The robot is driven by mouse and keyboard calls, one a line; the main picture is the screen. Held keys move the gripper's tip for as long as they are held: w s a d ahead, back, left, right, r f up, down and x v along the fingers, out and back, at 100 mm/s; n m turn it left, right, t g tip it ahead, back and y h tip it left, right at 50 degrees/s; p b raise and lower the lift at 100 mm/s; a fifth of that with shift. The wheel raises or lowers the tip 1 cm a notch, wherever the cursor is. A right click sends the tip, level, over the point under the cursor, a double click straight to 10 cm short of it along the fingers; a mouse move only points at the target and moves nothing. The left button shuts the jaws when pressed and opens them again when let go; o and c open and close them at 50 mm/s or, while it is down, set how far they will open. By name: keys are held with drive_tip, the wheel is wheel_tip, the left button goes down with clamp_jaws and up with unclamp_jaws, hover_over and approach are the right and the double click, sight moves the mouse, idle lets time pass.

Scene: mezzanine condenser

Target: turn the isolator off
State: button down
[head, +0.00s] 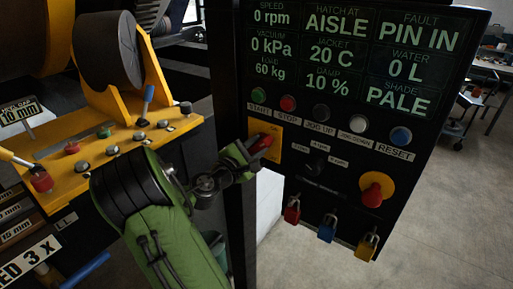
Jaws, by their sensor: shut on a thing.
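The isolator is a red handle (264,142) on a yellow plate (274,153), at the left edge of the black control panel (330,180). The handle looks slanted, its upper end to the right. My gripper (252,149) reaches it from the lower left and is shut on the handle. The fingers cover part of the handle and plate, and the small lettering on the plate is too small to read surely.
A red emergency knob (374,192) and hanging padlocks (328,228) are to the right and below. A yellow machine (100,140) with levers stands close left.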

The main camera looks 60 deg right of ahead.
drive_tip(key=m+b, duration=0.3)
drive_tip(key=m, duration=0.1)
drive_tip(key=shift+f+m, duration=0.15)
drive_tip(key=shift+m, duration=0.25)
drive_tip(key=m+b, duration=0.8)
drive_tip(key=shift+m, duration=0.4)
drive_tip(key=shift+m+b, duration=1.65)
drive_tip(key=shift+m, duration=0.15)
drive_tip(key=c, duration=0.9)
unclamp_jaws()
drive_tip(key=shift+r, duration=0.2)
drive_tip(key=shift+a, duration=0.1)
